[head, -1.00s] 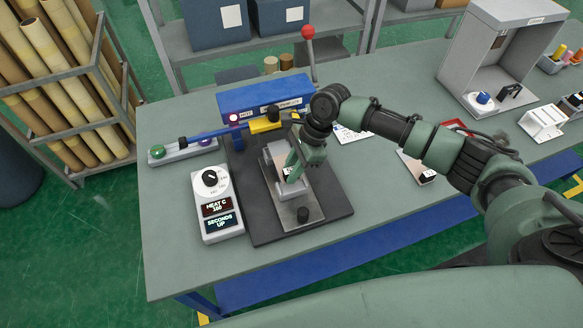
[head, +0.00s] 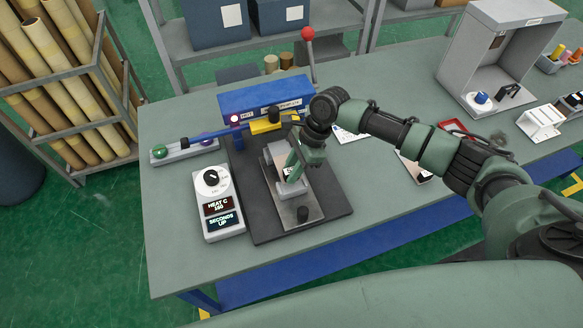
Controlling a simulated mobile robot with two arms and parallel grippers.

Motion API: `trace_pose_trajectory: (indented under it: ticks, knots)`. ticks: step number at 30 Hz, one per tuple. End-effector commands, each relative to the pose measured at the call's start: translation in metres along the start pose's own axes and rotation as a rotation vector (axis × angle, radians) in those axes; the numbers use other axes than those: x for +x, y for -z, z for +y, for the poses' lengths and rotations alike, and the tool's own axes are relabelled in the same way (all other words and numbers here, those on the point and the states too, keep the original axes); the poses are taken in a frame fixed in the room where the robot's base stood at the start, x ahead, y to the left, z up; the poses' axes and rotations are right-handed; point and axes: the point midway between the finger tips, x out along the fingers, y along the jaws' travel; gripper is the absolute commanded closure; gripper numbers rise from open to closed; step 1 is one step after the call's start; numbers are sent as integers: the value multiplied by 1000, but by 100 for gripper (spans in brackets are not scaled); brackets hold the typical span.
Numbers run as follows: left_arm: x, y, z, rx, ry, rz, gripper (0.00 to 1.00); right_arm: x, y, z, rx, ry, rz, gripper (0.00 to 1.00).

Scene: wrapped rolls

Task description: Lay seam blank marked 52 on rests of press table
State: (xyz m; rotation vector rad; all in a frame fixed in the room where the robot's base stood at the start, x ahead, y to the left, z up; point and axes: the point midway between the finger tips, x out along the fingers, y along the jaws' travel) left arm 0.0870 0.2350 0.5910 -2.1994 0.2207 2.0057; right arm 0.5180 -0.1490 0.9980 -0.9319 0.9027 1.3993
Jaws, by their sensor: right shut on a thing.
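My right gripper (head: 290,175) reaches down over the press table (head: 310,203), a light metal plate on a dark base. It is shut on a small grey piece with a white label (head: 288,172), which appears to be the seam blank. The gripper covers much of the piece, and its number is too small to read. Grey blocks (head: 269,166), perhaps the rests, show beside it. I cannot tell whether the piece touches them. My left gripper is not in view.
The blue press body (head: 265,97) stands behind the plate, with a red-knobbed lever (head: 308,34). A blue and yellow bar (head: 265,125) crosses above the plate's back. A heat controller (head: 217,205) stands left. The bench front left (head: 180,255) is clear.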

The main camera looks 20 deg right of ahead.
Motion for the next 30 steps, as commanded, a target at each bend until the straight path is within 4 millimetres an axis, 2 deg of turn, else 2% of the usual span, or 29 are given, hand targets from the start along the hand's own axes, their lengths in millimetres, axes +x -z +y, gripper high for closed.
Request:
trace_pose_trajectory:
  ticks: [14, 30]
  knots:
    - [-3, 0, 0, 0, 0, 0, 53, 1, 0, 0, -1, 1, 0, 100]
    - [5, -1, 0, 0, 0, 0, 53, 22, 9, 0, 0, 0, 0, 100]
